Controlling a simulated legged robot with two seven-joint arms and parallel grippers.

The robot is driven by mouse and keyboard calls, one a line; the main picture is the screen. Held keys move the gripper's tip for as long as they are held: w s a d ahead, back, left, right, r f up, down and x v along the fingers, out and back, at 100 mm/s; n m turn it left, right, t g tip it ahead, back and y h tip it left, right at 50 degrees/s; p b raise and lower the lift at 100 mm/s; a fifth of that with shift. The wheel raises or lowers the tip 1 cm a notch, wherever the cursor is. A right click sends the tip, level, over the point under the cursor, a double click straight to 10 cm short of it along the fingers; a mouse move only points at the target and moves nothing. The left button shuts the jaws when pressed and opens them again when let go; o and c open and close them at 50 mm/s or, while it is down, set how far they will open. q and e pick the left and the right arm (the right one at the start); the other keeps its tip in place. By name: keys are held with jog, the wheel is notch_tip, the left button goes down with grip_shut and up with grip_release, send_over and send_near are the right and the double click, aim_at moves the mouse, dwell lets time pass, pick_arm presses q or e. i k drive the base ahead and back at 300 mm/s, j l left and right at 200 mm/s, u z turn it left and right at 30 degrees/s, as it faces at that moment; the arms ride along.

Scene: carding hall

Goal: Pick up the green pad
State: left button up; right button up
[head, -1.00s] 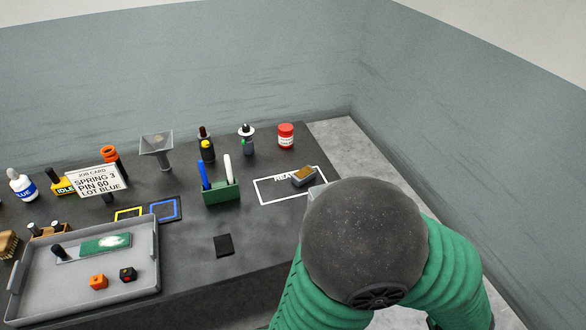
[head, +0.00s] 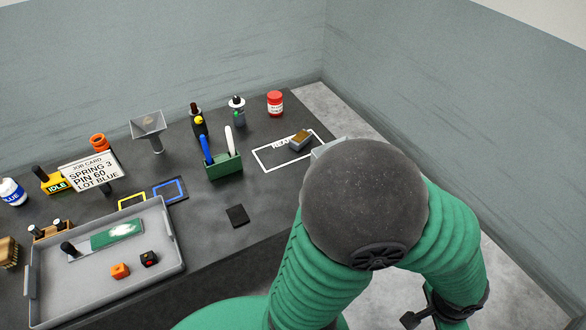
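The green pad (head: 117,233) is a flat green rectangle with a whitish patch on it. It lies in the left part of the grey tray (head: 172,240), on or against a thin grey plate with a dark knob (head: 68,249) at its left end. Nothing covers the pad from above. My green-sleeved arm with its dark round joint fills the lower right, well away from the pad. I cannot make out fingertips of either gripper; a small dark piece at the bottom right is too unclear to name.
A job card (head: 92,173) stands behind the tray. A green holder (head: 224,166) with two markers and a dark square (head: 237,216) are to the right.

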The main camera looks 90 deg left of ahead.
aim_at(131, 228)
jog(key=u, duration=0.55)
jog(key=k+j+u, duration=0.1)
jog(key=u, duration=0.4)
jog(key=j+u, duration=0.1)
jog(key=u, duration=0.45)
jog(key=j+u, duration=0.1)
jog(key=u, duration=0.45)
jog(key=j+u, duration=0.15)
jog(key=u, duration=0.4)
jog(key=j+u, duration=0.1)
jog(key=u, duration=0.95)
jog(key=i+j+u, duration=0.1)
jog(key=u, duration=0.45)
jog(key=i+u, duration=0.1)
jog(key=u, duration=0.3)
jog(key=i+j+u, duration=0.1)
jog(key=u, duration=0.3)
jog(key=i+u, duration=0.15)
jog(key=u, duration=0.3)
